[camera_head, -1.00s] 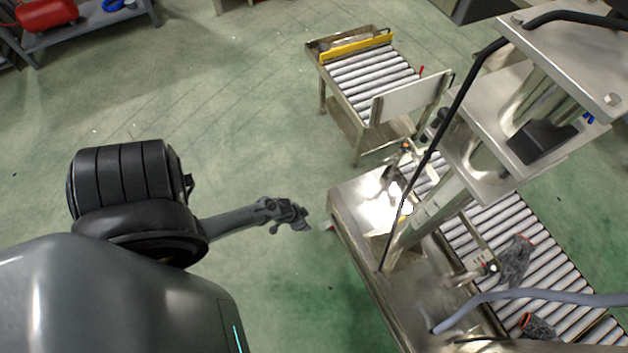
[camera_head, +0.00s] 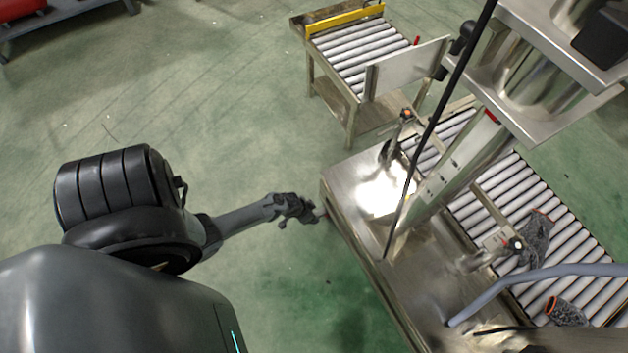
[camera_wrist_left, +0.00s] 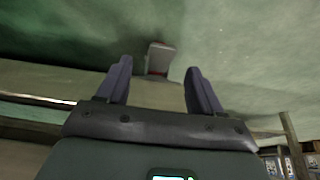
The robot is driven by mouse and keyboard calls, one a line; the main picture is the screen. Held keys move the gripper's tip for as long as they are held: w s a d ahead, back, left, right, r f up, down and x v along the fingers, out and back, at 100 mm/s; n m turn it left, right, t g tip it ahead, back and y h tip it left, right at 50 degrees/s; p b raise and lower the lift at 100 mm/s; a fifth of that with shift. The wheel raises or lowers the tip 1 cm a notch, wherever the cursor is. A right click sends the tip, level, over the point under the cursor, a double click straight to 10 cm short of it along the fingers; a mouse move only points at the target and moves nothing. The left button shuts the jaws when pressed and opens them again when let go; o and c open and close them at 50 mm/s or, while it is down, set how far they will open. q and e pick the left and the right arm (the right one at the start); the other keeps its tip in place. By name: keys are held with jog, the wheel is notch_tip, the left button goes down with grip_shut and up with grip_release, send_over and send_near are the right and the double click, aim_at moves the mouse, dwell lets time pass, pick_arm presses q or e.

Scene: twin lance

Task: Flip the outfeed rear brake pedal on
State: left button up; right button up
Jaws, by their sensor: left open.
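My left gripper (camera_head: 306,210) is low beside the left edge of the steel machine frame. In the left wrist view its two dark fingers (camera_wrist_left: 160,82) are apart with nothing held. A small pale grey pedal (camera_wrist_left: 161,56) with a red band at its base shows just beyond and between the fingertips, apart from them. I cannot tell from the picture whether it is on or off. In the head view the pedal is mostly hidden by the gripper and the frame edge. My right gripper is not in view.
The steel machine bed (camera_head: 350,180) stands right of the gripper, with lever clamps and a roller conveyor (camera_head: 560,220) carrying dark gloves (camera_head: 536,240). A separate roller table (camera_head: 365,55) stands behind. A black cable crosses above the bed.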

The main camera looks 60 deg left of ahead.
aim_at(316, 215)
pick_arm(q)
jog(key=b+x, duration=0.3)
jog(key=x, duration=0.1)
jog(key=shift+a+f, duration=0.1)
jog(key=shift+f, duration=0.1)
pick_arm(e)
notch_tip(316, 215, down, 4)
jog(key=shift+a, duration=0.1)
pick_arm(q)
jog(key=shift+c, duration=0.5)
